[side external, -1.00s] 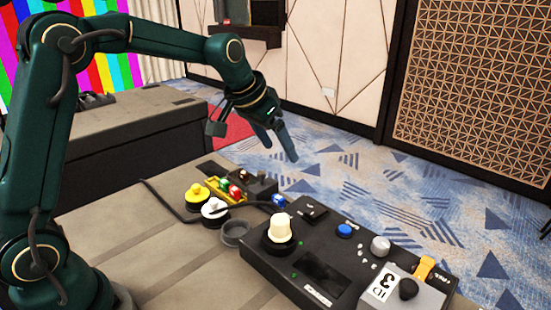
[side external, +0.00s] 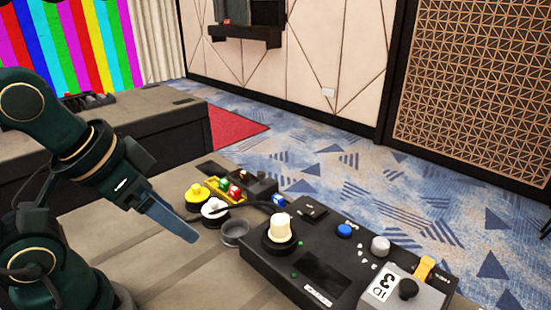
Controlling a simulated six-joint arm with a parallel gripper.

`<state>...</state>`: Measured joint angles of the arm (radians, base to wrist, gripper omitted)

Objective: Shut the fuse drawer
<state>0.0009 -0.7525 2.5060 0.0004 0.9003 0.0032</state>
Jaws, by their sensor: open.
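The fuse drawer appears to be the small yellow tray (side external: 222,190) holding several coloured pieces, red, green and white. It sits out beside a low dark box (side external: 258,186) on the table, behind the yellow and white knobs. My gripper (side external: 190,235) is open and empty, pointing down and right over the table at the left. It is in front of and to the left of the drawer, apart from it. Its fingers overlap in this view, so the gap between them hardly shows.
A black control panel (side external: 325,250) with a large cream knob (side external: 281,230) fills the right.

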